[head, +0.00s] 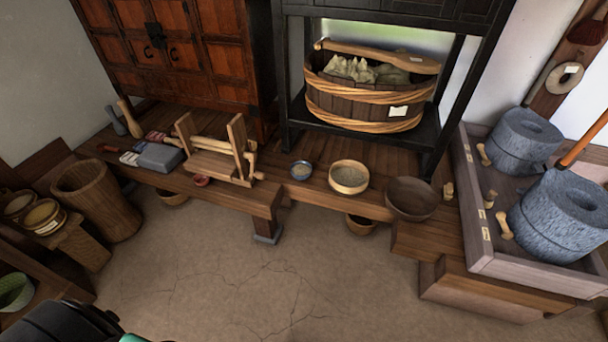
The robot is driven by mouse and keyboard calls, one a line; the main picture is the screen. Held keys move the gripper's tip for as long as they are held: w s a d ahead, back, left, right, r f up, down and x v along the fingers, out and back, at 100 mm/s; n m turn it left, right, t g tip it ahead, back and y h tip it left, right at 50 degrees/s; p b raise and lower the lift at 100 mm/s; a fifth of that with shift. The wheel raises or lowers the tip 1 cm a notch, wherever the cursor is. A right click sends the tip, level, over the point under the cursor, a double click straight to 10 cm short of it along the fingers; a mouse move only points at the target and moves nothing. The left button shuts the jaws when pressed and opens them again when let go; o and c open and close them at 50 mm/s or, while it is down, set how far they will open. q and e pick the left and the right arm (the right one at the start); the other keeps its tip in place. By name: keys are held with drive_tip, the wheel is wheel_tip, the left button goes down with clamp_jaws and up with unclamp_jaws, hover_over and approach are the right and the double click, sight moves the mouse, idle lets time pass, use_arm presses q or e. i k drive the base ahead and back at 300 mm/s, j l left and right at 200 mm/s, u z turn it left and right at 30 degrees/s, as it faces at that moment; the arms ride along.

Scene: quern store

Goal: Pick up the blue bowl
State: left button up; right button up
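The small blue bowl (300,171) stands upright on the low wooden bench, near its front edge. It has a dark blue rim and something pale inside, too small to make out. It is in full view with nothing in front of it. Neither of my grippers shows in the head view.
A tan bowl with pale contents (349,178) and a dark wooden bowl (412,199) stand to its right. A wooden roller device (217,152) stands to its left. A banded tub (362,98) sits on the black shelf behind. The floor (245,285) in front is clear.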

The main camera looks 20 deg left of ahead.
sight(301, 170)
drive_tip(key=i+j, duration=0.25)
drive_tip(key=i, duration=0.2)
drive_tip(key=i+j+u, duration=0.1)
drive_tip(key=i, duration=0.4)
drive_tip(key=i+j, duration=0.3)
drive_tip(key=i, duration=0.15)
